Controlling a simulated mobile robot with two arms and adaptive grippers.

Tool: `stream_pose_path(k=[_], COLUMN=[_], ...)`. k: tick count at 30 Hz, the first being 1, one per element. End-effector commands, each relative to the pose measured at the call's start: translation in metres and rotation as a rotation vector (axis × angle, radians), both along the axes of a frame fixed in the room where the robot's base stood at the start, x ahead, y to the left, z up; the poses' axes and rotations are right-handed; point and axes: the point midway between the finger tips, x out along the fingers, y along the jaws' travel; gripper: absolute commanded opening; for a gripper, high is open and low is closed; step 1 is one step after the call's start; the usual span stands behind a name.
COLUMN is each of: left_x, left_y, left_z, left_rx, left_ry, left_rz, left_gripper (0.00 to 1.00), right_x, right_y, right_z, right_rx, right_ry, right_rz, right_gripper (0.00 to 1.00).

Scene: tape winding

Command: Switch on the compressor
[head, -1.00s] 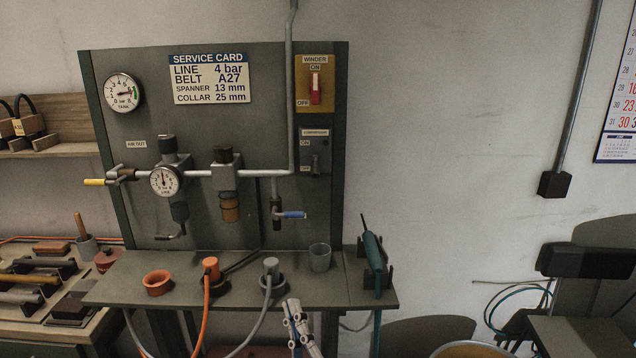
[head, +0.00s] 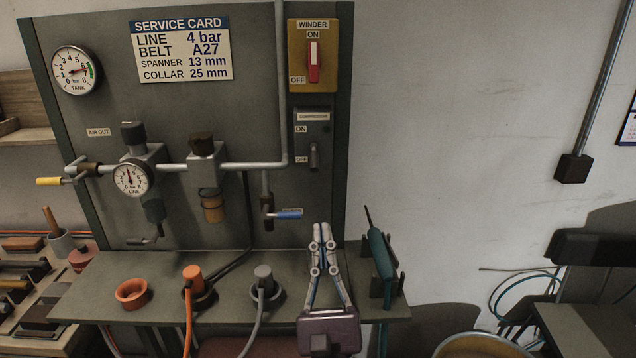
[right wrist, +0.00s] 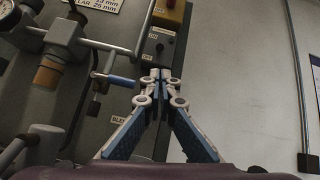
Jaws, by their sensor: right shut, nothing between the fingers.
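The compressor switch (head: 313,145) is a small dark box on the grey panel, below the yellow winder switch. Its small lever (head: 314,156) hangs down at the OFF label, with the ON label above. The compressor switch also shows in the right wrist view (right wrist: 158,46), beyond the fingertips. My right gripper (head: 322,230) is shut and empty, pointing up in front of the panel, below the compressor switch and apart from it. The right gripper also shows in the right wrist view (right wrist: 156,78). My left gripper is not in view.
The winder switch (head: 314,63) with a red handle is just above. A blue-handled valve (head: 284,214) sits left of my fingertips. A teal tool (head: 379,255) stands in a holder to the right. The pipe (head: 282,90) runs left of the switches.

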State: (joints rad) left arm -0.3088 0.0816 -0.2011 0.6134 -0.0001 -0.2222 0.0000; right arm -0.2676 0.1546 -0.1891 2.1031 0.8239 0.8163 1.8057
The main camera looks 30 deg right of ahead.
Motion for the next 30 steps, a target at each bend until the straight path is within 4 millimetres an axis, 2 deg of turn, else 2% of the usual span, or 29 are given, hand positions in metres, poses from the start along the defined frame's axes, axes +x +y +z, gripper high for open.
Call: stream_pose_path(k=[5, 13, 18, 30], left_x=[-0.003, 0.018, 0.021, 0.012], left_y=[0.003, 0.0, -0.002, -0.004], left_z=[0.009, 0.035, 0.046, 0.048], left_rx=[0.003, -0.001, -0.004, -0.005], left_ry=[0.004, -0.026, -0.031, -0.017], left_rz=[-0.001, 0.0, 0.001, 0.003], left_gripper=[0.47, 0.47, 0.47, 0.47], right_x=[0.008, 0.04, 0.056, 0.064], right_y=[-0.004, -0.021, -0.029, -0.034], right_z=[0.013, 0.048, 0.063, 0.069], right_rx=[0.0, 0.0, -0.001, 0.0], right_ry=[-0.003, -0.001, 0.0, 0.001], right_rz=[-0.001, -0.002, -0.001, -0.001], right_gripper=[0.0, 0.0, 0.0, 0.0])
